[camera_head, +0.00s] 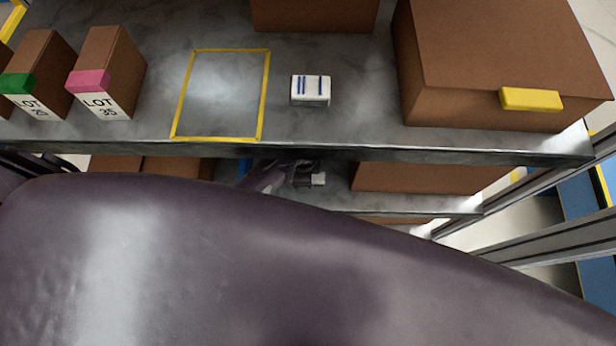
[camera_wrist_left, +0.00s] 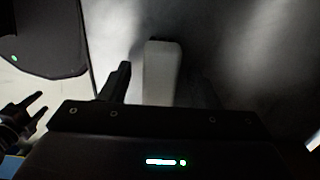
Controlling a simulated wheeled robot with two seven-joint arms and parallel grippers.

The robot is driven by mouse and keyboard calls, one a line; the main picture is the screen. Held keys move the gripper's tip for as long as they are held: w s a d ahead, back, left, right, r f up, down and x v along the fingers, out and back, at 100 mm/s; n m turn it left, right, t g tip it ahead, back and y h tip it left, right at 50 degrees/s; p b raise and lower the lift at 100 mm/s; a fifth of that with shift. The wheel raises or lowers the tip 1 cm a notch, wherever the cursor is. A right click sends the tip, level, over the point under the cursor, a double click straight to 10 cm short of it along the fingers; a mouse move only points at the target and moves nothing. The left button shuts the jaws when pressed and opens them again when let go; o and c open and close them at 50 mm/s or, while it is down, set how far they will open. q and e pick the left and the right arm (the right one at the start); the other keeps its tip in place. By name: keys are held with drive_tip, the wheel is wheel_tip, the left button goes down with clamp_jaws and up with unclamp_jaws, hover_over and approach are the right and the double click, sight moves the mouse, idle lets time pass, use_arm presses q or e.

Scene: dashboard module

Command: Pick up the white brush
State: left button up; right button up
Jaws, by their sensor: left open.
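A pale, long block that looks like the white brush (camera_wrist_left: 162,72) stands out from the dark surface in the left wrist view. My left gripper (camera_wrist_left: 165,95) is open, with its left finger beside the block and its right finger lost in shadow. The block lies between the fingers, with no clear contact. In the head view my left gripper (camera_head: 302,178) shows small at the lower shelf, beside a small white piece (camera_head: 318,179) that may be the brush. My right gripper (camera_wrist_left: 38,108) shows at the left edge of the left wrist view, fingers apart and empty.
A white block with blue stripes (camera_head: 311,90) sits on the upper shelf (camera_head: 360,120), right of a yellow-outlined area (camera_head: 222,95). Brown boxes (camera_head: 500,60) stand at right, LOT boxes (camera_head: 105,75) at left. The upper shelf's edge overhangs the lower shelf. My arm covers the lower head view.

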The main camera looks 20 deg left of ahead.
use_arm(q)
drive_tip(key=c, duration=1.1)
drive_tip(key=shift+r, duration=0.2)
